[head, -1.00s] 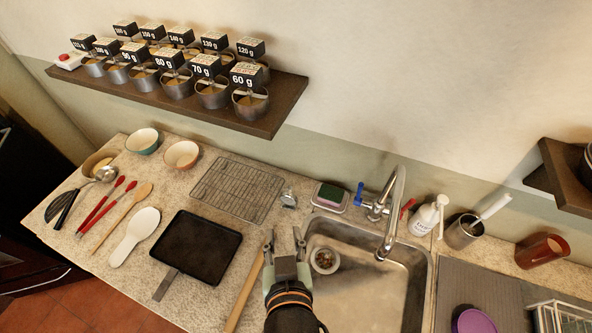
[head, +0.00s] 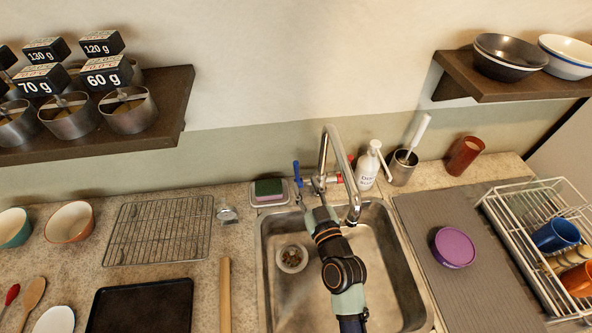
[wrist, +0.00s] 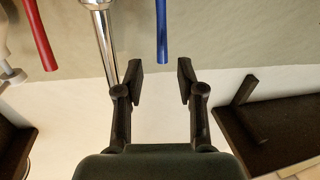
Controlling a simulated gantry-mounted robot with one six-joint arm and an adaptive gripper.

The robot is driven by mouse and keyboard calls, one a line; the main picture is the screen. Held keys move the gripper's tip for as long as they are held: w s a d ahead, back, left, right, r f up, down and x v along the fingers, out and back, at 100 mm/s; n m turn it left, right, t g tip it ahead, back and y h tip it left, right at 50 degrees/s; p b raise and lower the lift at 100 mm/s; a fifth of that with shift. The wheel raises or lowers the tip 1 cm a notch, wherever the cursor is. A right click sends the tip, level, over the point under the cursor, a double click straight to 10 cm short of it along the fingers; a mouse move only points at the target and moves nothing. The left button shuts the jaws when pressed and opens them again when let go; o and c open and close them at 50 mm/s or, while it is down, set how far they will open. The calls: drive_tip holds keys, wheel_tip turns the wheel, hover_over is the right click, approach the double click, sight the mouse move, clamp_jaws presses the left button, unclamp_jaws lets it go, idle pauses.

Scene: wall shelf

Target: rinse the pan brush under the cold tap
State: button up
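The tap (head: 324,160) arches over the sink (head: 385,222). Its blue cold lever (head: 298,176) points upward on the left, and its red lever (head: 351,160) is on the right. My gripper (head: 318,212) is low over the back of the sink, close to the tap. In the wrist view my gripper (wrist: 160,80) is open and empty. The blue lever (wrist: 162,32) lies in line with the gap between the fingers, apparently beyond them. The white-handled brush (head: 418,132) stands in a metal cup (head: 403,168) right of the tap; its head is hidden.
A soap bottle (head: 367,170) stands between tap and cup. A sponge tray (head: 269,194) is left of the tap. A small strainer (head: 292,258) sits in the sink. The grey mat (head: 415,215) holds a purple lid (head: 454,247), and a dish rack (head: 515,235) stands farther right.

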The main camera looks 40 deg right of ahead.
sight(297, 169)
drive_tip(key=x, duration=0.7)
drive_tip(key=shift+w+b, duration=0.3)
drive_tip(key=shift+w, duration=0.1)
clamp_jaws()
